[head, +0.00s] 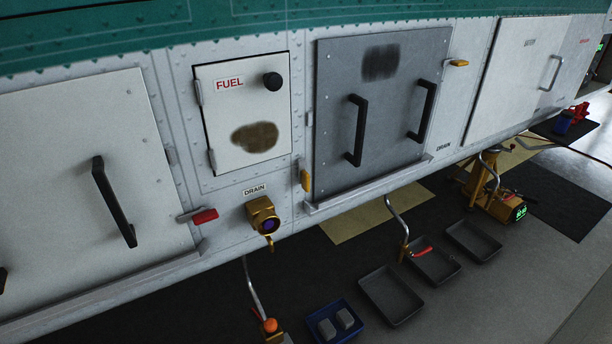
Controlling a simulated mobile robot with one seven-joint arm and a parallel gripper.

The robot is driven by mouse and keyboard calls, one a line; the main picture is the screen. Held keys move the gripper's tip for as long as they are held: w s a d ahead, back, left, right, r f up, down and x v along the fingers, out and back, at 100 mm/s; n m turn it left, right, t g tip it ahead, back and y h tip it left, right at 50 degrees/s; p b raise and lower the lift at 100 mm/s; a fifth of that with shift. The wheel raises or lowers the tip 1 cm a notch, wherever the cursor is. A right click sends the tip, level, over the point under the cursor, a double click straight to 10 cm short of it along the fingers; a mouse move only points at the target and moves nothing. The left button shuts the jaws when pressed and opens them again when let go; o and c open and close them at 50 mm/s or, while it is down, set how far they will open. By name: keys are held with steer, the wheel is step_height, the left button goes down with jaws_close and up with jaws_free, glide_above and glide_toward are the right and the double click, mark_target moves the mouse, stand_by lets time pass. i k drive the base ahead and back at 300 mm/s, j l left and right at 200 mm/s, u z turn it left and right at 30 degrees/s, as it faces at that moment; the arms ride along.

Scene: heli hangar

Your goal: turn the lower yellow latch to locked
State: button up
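Two yellow latches show beside the grey panel (385,135) with two black handles. The lower yellow latch (305,180) is at the panel's lower left edge, and its long side runs about upright. The upper yellow latch (458,63) is at the panel's upper right edge and lies about level. The grey panel appears to sit flat in its frame. My gripper is not in view.
A red latch (205,216) sits left of a brass drain fitting (263,215) that juts from the hull. A white FUEL door (243,112) has a black knob. Below are grey trays (391,295), a blue bin (335,322) and bent pipes (397,216).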

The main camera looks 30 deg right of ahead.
mark_target(303, 177)
steer(key=k+j+z, duration=0.65)
steer(key=i+j, duration=0.45)
